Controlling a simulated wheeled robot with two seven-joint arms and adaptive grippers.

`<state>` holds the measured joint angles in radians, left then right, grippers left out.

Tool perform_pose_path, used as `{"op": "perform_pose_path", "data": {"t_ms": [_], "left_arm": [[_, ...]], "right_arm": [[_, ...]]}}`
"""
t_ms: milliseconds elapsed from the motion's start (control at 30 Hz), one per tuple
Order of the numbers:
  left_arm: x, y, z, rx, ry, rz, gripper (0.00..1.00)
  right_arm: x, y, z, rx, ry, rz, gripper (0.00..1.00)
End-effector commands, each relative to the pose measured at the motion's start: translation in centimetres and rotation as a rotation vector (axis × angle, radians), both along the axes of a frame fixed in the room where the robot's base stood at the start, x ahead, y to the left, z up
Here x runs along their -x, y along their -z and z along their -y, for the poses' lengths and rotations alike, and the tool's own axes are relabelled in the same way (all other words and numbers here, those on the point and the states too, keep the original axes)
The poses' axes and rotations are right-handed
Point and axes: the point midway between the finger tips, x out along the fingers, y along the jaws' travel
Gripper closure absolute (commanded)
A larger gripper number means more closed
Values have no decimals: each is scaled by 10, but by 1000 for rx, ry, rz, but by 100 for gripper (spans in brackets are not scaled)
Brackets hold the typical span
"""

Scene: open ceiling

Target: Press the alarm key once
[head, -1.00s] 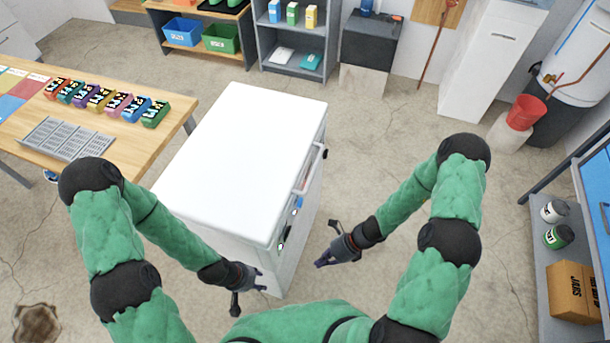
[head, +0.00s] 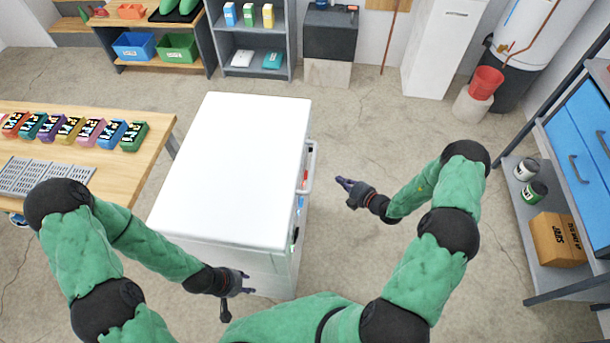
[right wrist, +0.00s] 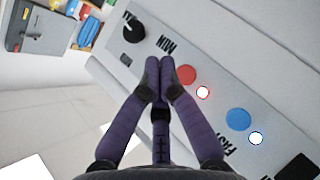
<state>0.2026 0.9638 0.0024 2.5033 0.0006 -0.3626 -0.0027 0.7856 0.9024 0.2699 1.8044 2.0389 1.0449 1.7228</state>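The white chest freezer (head: 235,165) stands in the middle, its control panel on its right side and nearly edge-on in the head view. In the right wrist view the panel (right wrist: 150,62) carries a black knob, a red round key (right wrist: 187,75) with a lit lamp beside it, and a blue round key (right wrist: 238,119) near the word FAST. I cannot read an alarm label. My right gripper (head: 343,182) has its fingers together, empty, right of the panel; the tips (right wrist: 165,62) appear just left of the red key. Contact cannot be told. My left gripper (head: 238,301) is open, empty, by the freezer's front corner.
A freezer handle (head: 312,168) sticks out on the panel side. A wooden table (head: 150,160) with several coloured boxes stands left. A shelf (head: 550,250) with cans and a carton stands right. The floor between freezer and shelf is clear.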

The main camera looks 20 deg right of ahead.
Motion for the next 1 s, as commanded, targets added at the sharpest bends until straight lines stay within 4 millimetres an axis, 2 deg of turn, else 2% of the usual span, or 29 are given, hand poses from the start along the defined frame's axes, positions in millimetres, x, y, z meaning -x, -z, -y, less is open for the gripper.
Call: {"op": "perform_pose_path", "data": {"t_ms": [300,467,1000], "left_arm": [[0,0,0,0,0,0,60],[0,1,0,0,0,0,60],[0,5,0,0,0,0,60]], "right_arm": [[0,0,0,-1,0,0,100],[-3,0,-7,-1,-2,-1,100],[-30,0,-64,0,-4,-2,100]]}}
